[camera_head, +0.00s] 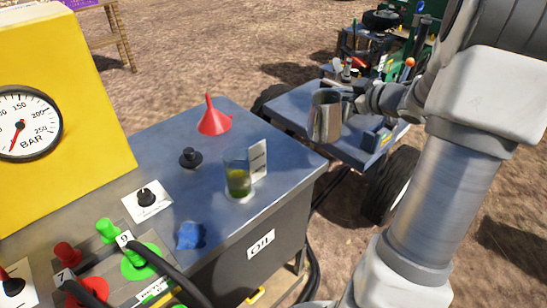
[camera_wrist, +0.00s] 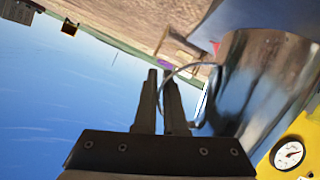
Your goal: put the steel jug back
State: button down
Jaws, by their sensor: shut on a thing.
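The steel jug (camera_head: 326,116) is upright over the blue trailer top (camera_head: 287,103) at the upper middle of the head view. I cannot tell whether its base touches that top. My gripper (camera_head: 354,96) comes from the right and is shut on the jug's handle. In the wrist view the fingers (camera_wrist: 171,100) are close together at the thin handle, and the shiny jug body (camera_wrist: 250,85) fills the right side. The far side of the jug is hidden.
A blue bench top (camera_head: 215,165) holds a red funnel (camera_head: 213,118), a glass of green liquid (camera_head: 238,178), a black knob (camera_head: 190,157) and a blue cloth-like lump (camera_head: 189,235). A yellow gauge panel (camera_head: 75,95) stands left. Machinery (camera_head: 375,45) stands behind the trailer.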

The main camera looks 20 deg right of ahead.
jog(key=shift+s+a+f+b, duration=0.25)
jog(key=shift+s+a+b, duration=0.25)
jog(key=shift+b, duration=0.6)
jog(key=shift+s+a+r+m+b, duration=0.15)
jog(key=shift+s+a+m+b, duration=0.3)
jog(key=shift+b, duration=0.25)
jog(key=shift+a, duration=0.15)
jog(key=shift+w+a+f+b, duration=1.3)
jog(key=shift+w+f, duration=0.1)
jog(key=shift+f, duration=0.4)
jog(key=shift+w+a+f+b, duration=1.15)
jog(key=shift+w+f+b, duration=0.2)
jog(key=shift+f, duration=0.4)
jog(key=shift+w+a+f+b, duration=1.3)
jog(key=shift+w+f, duration=0.1)
jog(key=shift+f, duration=0.4)
jog(key=shift+f, duration=0.1)
jog(key=shift+f, duration=0.15)
jog(key=c, duration=1)
grip_release()
